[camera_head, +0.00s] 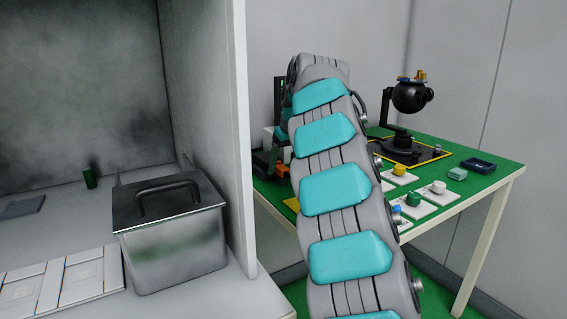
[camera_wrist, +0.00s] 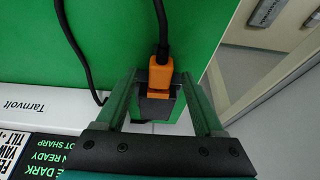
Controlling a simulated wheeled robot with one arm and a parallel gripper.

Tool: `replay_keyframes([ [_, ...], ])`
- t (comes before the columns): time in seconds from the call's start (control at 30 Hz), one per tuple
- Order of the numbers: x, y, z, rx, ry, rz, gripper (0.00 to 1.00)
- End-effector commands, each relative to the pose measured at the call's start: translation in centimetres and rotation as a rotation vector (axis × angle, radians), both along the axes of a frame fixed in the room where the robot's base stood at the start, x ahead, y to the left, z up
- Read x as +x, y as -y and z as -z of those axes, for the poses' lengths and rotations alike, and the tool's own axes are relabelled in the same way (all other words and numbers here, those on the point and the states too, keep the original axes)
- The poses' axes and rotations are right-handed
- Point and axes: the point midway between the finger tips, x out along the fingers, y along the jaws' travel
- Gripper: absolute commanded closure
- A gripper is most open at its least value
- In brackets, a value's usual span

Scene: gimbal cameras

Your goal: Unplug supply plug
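The supply plug (camera_wrist: 160,76) is orange, with a black cable running up from it over a green surface in the wrist view. Its lower end meets a dark block (camera_wrist: 155,106), which looks like its socket. In the head view, a small orange part (camera_head: 283,170), probably the plug, shows left of my arm. My gripper is mostly hidden there behind the arm.
A white unit marked "Tarnvolt" (camera_wrist: 30,108) and a second black cable (camera_wrist: 72,40) lie at left in the wrist view. The green table (camera_head: 490,176) carries a black camera-like device (camera_head: 410,97) and several knobs. A lidded metal box (camera_head: 175,245) stands inside a white booth (camera_head: 245,140).

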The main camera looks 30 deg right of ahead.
Motion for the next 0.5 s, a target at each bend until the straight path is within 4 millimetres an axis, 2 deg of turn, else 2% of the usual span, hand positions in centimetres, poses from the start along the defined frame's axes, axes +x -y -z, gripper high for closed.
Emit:
replay_keyframes([
  [0.07,0.01,-0.01,0.00,0.000,0.000,0.000,0.38],
  [0.5,0.01,-0.02,0.00,0.000,0.000,-0.001,0.87],
])
